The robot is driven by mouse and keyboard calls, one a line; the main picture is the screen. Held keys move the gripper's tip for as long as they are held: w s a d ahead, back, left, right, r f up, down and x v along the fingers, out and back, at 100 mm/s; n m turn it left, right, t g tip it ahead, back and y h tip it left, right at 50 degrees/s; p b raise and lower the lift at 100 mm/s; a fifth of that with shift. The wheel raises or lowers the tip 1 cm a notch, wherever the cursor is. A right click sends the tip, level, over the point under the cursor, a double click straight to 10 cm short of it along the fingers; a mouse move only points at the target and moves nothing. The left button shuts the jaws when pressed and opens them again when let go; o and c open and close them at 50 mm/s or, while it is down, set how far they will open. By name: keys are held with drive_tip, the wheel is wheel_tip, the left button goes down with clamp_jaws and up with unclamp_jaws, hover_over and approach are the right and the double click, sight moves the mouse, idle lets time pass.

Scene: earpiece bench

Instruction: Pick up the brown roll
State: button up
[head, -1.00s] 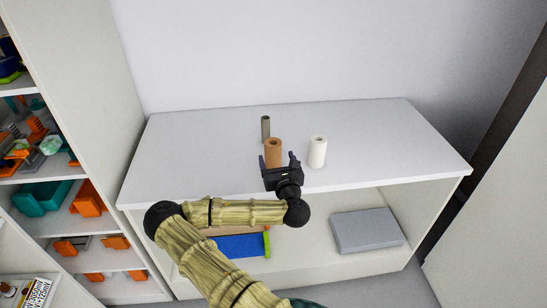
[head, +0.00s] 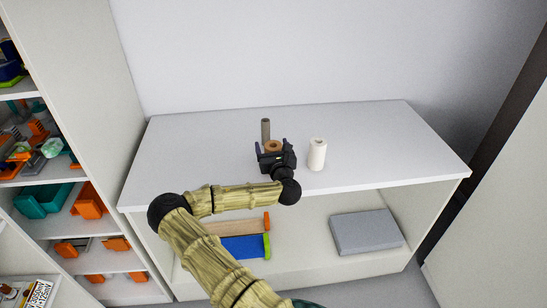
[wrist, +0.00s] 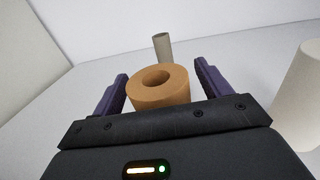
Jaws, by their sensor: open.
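The brown roll (head: 273,146) stands upright on the white bench top, partly hidden behind my gripper in the head view. In the wrist view the brown roll (wrist: 160,88) shows its top ring and hole, between the two purple fingers. My gripper (head: 271,150) is open, with a finger (wrist: 112,93) to the left of the roll and the other to its right. The fingers look apart from the roll. The lower part of the roll is hidden by the gripper body.
A thin grey roll (head: 265,130) stands just behind the brown roll; it also shows in the wrist view (wrist: 162,46). A white roll (head: 317,154) stands to the right, close by. The bench top (head: 385,135) is clear farther right and left.

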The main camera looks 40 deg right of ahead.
drive_tip(key=shift+w+d, duration=0.1)
drive_tip(key=shift+w, duration=0.05)
drive_tip(key=shift+c, duration=0.3)
drive_tip(key=c, duration=1.1)
drive_tip(key=shift+c, duration=0.2)
wheel_tip(320, 180, up, 10)
drive_tip(key=shift+r, duration=0.1)
drive_tip(key=shift+r+p, duration=1.4)
